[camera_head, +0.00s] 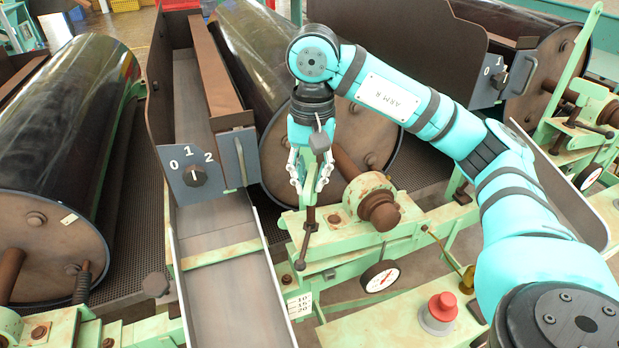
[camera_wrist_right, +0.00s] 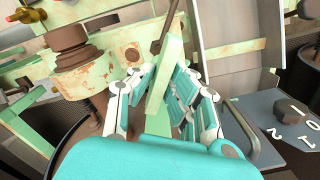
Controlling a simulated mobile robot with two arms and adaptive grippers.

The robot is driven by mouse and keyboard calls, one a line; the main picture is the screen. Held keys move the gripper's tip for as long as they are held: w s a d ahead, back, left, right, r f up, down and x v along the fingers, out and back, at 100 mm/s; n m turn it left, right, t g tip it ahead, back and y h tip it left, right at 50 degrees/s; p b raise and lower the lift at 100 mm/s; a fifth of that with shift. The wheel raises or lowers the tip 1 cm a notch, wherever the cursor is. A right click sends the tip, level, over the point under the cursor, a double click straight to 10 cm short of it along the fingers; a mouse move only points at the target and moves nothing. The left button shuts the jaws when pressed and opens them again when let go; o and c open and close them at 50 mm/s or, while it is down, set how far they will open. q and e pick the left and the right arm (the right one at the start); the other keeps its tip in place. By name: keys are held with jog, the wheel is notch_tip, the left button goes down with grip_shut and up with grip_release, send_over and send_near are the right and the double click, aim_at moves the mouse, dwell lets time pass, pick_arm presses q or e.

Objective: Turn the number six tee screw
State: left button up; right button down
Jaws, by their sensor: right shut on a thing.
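The tee screw (camera_head: 306,238) is a dark brown rod with a crossbar and a ball end, standing at the green frame in front of the middle drum. No number six shows on it. The exact grip is partly hidden by the fingers. My left gripper is not in view.
A grey panel with a 0-1-2 knob (camera_head: 195,175) stands left of the gripper. A rusty bearing block (camera_head: 372,200) and a dial gauge (camera_head: 380,276) are close on the right. A red button (camera_head: 442,306) sits at the front. Drums (camera_head: 60,130) stand behind.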

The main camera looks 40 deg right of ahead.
jog(key=n, duration=0.4)
jog(key=shift+d+r+n, duration=0.1)
jog(key=shift+d+n, duration=0.05)
jog(key=shift+n, duration=0.15)
jog(key=n, duration=0.4)
jog(key=shift+n+b, duration=0.3)
jog(key=shift+b, duration=0.1)
jog(key=n, duration=0.4)
jog(key=shift+n+b, duration=0.6)
jog(key=shift+n, duration=1.4)
jog(key=c, duration=1.7)
grip_release()
jog(key=o, duration=0.4)
jog(key=shift+s+d, duration=0.15)
jog(key=shift+d, duration=0.25)
jog(key=shift+c, duration=0.2)
jog(key=shift+a, duration=0.4)
